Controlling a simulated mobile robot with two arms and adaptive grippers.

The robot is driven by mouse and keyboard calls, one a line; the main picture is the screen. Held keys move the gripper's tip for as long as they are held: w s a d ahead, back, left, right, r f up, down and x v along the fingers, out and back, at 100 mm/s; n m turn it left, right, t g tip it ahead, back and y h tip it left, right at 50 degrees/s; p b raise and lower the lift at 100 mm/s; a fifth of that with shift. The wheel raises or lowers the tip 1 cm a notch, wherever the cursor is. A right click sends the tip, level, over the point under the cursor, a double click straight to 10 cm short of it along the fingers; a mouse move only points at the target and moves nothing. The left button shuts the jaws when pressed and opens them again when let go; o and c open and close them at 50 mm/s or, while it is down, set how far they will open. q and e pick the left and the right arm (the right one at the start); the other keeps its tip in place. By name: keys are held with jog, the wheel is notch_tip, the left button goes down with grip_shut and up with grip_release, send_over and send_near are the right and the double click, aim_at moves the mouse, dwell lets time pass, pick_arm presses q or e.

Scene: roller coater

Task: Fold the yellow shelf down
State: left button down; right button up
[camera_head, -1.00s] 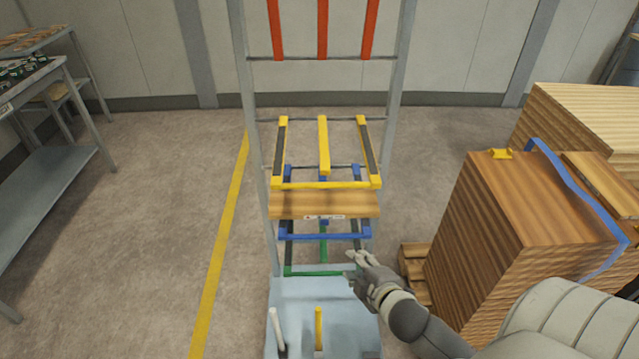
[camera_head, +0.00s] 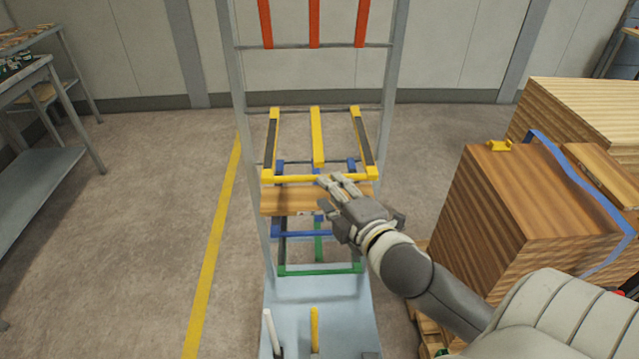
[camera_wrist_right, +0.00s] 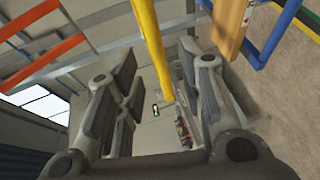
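The yellow shelf (camera_head: 290,178) is a frame of bars on the grey rack, sticking out level toward me. My right gripper (camera_head: 325,192) is at the right part of its front bar, in front of the wooden board (camera_head: 283,201) below. In the right wrist view my right gripper (camera_wrist_right: 157,62) has its fingers spread apart. The yellow shelf's bar (camera_wrist_right: 150,42) shows in the gap between them; I cannot tell if they touch it. My left gripper is not in view.
Red bars (camera_head: 314,22) stand upright higher on the rack. A blue shelf (camera_head: 300,234) and a green shelf (camera_head: 315,269) are lower. Stacked wood (camera_head: 490,220) stands to the right. A metal table (camera_head: 45,190) stands left; the floor between is clear.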

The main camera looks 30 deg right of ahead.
jog(key=p+x, duration=0.1)
jog(key=x, duration=0.5)
jog(key=shift+w+r, duration=0.15)
jog(key=shift+w, duration=0.1)
grip_shut()
